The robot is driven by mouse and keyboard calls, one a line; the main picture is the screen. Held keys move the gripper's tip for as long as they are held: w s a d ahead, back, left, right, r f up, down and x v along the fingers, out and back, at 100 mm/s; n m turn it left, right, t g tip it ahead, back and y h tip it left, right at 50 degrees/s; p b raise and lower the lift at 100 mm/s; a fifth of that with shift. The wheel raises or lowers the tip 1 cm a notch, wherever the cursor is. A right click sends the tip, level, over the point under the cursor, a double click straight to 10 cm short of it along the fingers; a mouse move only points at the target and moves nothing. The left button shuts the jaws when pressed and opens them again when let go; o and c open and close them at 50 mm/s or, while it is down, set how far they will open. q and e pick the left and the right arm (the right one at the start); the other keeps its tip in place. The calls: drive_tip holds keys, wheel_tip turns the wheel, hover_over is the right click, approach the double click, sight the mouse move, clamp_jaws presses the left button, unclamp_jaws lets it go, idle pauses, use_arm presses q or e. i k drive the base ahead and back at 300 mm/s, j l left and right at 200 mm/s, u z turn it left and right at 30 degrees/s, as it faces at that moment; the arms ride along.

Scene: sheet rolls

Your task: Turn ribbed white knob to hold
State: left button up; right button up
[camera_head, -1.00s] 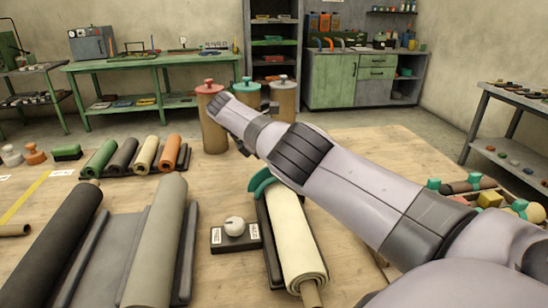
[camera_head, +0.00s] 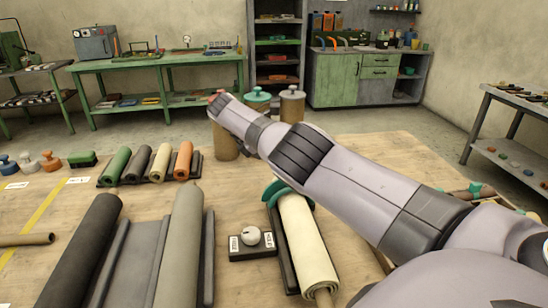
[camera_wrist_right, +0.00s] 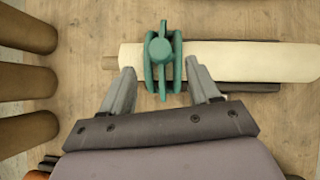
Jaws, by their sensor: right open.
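The white knob (camera_head: 251,236) is a round cap on a small dark base with two white labels, on the wooden table left of a cream roll (camera_head: 305,240). Fine ribs and its exact setting are too small to make out. In the wrist view my right gripper (camera_wrist_right: 160,70) is open, its fingers on either side of a teal clamp (camera_wrist_right: 160,55) around the cream roll's end. I cannot tell whether they touch it. The knob is out of the wrist view. In the head view my right arm crosses from the right; its gripper is hidden there. My left gripper is not in view.
A grey roll (camera_head: 180,245) and a black roll (camera_head: 80,245) lie left of the knob. Several small coloured rolls (camera_head: 160,160) lie farther back. Upright brown cylinders (camera_wrist_right: 22,80) stand close to the gripper. Bare table shows around the knob's base.

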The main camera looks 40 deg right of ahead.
sight(251, 235)
drive_tip(key=k+j, duration=0.8)
drive_tip(key=j, duration=0.15)
